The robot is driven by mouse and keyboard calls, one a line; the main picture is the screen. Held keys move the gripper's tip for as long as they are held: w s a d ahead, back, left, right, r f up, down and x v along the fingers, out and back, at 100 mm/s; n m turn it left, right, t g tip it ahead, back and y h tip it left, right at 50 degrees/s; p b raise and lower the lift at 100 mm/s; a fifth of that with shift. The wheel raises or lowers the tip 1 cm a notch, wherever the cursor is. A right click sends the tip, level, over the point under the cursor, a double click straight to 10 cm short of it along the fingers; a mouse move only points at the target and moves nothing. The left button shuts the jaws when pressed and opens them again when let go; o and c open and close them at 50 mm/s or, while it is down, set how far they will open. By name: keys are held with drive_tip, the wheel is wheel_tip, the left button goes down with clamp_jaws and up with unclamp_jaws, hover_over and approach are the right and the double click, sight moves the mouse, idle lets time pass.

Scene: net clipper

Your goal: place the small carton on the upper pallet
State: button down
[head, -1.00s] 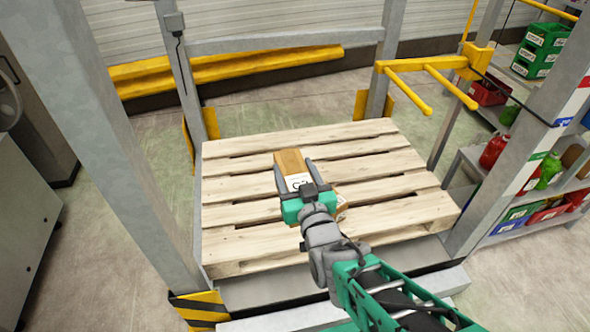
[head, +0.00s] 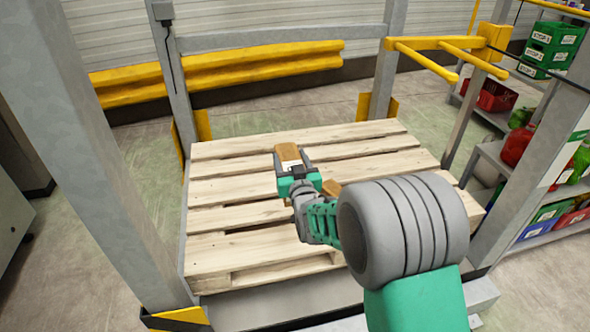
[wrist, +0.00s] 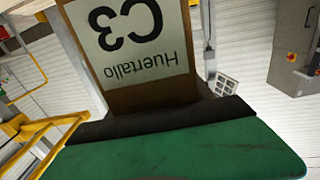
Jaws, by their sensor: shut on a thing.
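A small brown carton with a white label (head: 288,151) is between the two fingers of my gripper (head: 291,157), which is shut on it. The carton is over the middle of the wooden pallet (head: 235,192); I cannot tell whether it touches the slats. In the wrist view the carton (wrist: 128,48) fills the upper middle, its label reading "C3 Huertallo" upside down. A second brown box (head: 331,188) lies on the pallet just right of my gripper, partly hidden by my arm.
Grey posts (head: 88,130) frame the pallet at its corners. A yellow barrier (head: 215,68) runs behind it, and yellow bars (head: 440,55) jut out at the back right. Shelves with crates (head: 552,222) stand at the right. The pallet's left and back slats are clear.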

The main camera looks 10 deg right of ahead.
drive_tip(key=w+f+b, duration=0.4)
drive_tip(key=f+b, duration=0.2)
drive_tip(key=f, duration=0.5)
drive_tip(key=w+f+b, duration=0.4)
drive_tip(key=f+b, duration=0.2)
drive_tip(key=f, duration=0.6)
drive_tip(key=shift+f, duration=0.15)
drive_tip(key=shift+f+b, duration=0.6)
drive_tip(key=shift+f, duration=0.05)
drive_tip(key=c, duration=0.7)
unclamp_jaws()
drive_tip(key=shift+r, duration=0.1)
drive_tip(key=shift+c, duration=0.2)
drive_tip(key=o, duration=0.4)
drive_tip(key=shift+f, duration=0.2)
drive_tip(key=s+p, duration=0.2)
drive_tip(key=s, duration=0.6)
drive_tip(key=shift+f+p, duration=0.1)
drive_tip(key=shift+p, duration=0.25)
